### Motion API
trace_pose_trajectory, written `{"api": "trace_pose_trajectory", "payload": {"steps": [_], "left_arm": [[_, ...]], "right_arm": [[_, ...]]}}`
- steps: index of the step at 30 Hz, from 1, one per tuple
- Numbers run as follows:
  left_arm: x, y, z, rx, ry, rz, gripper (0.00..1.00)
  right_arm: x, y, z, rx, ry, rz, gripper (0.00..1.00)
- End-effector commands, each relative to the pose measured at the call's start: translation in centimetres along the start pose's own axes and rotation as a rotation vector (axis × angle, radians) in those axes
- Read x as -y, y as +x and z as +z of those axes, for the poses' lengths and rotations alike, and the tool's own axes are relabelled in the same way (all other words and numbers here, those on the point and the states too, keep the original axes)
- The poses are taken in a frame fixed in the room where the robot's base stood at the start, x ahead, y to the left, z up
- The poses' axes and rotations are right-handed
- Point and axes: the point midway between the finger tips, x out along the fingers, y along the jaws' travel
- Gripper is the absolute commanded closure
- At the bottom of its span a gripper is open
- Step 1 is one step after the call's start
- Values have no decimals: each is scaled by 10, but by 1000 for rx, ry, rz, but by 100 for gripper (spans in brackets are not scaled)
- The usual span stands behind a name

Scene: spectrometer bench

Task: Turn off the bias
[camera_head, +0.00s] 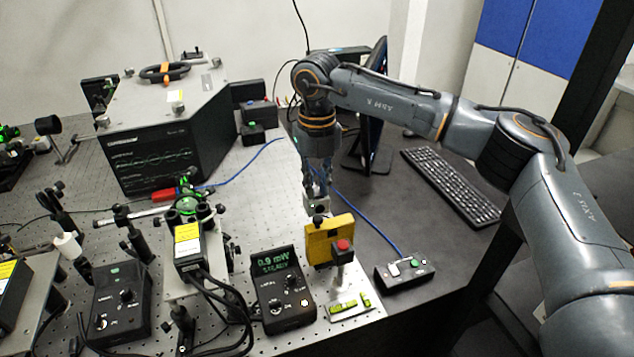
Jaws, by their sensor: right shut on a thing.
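My right gripper (318,188) points down at the middle of the bench, its fingers shut on a small grey metal block (314,204). The block is just above and behind a yellow block (329,240) with a red button on a post, and I cannot tell if they touch. A small black control box (404,272) with a white switch and a green light sits to the right, with a blue cable running into it. No label reading bias is legible. My left gripper is out of view.
A black meter (283,289) shows 0.9 mW at the front. Another black controller (118,302) stands to its left. A large black instrument (155,158) is at the back left. A keyboard (452,185) and a monitor (377,110) are at the right. Cables cross the perforated bench.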

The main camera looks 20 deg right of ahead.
Motion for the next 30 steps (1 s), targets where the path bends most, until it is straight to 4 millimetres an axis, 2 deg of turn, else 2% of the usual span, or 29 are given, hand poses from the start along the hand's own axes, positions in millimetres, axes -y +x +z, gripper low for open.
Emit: {"api": "trace_pose_trajectory", "payload": {"steps": [13, 29, 30], "left_arm": [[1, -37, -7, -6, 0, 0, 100], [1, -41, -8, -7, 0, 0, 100], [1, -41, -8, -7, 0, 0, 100]], "right_arm": [[0, -4, 8, -206, 3, -2, 100], [0, -1, 8, -256, 1, 0, 100], [0, -1, 8, -256, 1, 0, 75]]}}
